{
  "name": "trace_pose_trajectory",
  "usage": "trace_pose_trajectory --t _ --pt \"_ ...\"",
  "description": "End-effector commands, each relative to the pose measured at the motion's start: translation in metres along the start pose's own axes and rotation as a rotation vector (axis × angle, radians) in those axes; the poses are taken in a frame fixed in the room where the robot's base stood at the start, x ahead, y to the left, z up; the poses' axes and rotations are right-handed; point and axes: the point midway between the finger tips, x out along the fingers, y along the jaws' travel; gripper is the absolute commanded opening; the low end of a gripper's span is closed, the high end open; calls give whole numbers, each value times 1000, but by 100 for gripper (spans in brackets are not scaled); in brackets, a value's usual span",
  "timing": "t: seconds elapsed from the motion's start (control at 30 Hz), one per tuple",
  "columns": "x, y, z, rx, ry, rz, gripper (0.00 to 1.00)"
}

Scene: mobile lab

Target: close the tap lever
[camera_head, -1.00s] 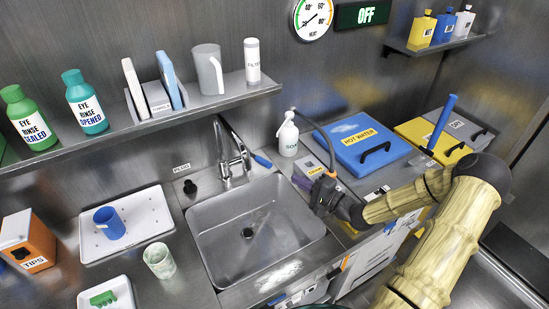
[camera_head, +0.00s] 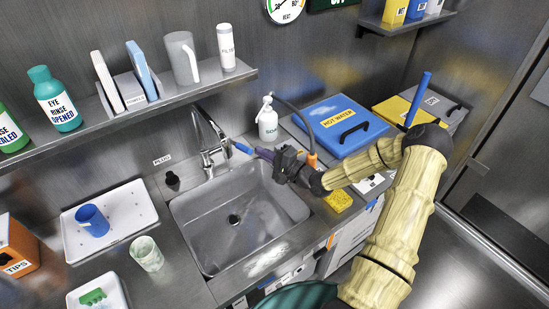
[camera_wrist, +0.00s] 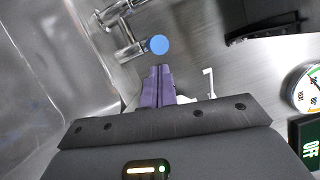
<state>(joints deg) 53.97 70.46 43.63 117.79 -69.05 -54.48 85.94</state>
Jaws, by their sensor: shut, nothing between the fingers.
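The tap (camera_head: 207,140) stands at the back of the steel sink (camera_head: 190,213), with a curved metal spout. Its lever (camera_head: 242,148) sticks out to the right and ends in a blue tip. In the wrist view the blue tip (camera_wrist: 158,45) is a round end on a metal stem, just ahead of my fingers. My gripper (camera_head: 259,152) has purple fingers, pressed together and empty. In the head view they point left at the blue tip. In the wrist view a small gap shows between the fingertips (camera_wrist: 160,68) and the tip; whether they touch is hard to tell.
The white soap bottle (camera_head: 267,122) stands close behind my fingers; part of it shows in the wrist view (camera_wrist: 209,84). A grey hose runs beside it. A yellow sponge (camera_head: 338,202) lies right of the sink, below my arm.

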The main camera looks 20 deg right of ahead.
Motion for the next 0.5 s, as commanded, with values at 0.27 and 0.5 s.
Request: trace_pose_trajectory --t 0.27,0.5 --pt "26 0 0 -1 -1 1 0" --pt "27 0 1 0 -2 1 0"
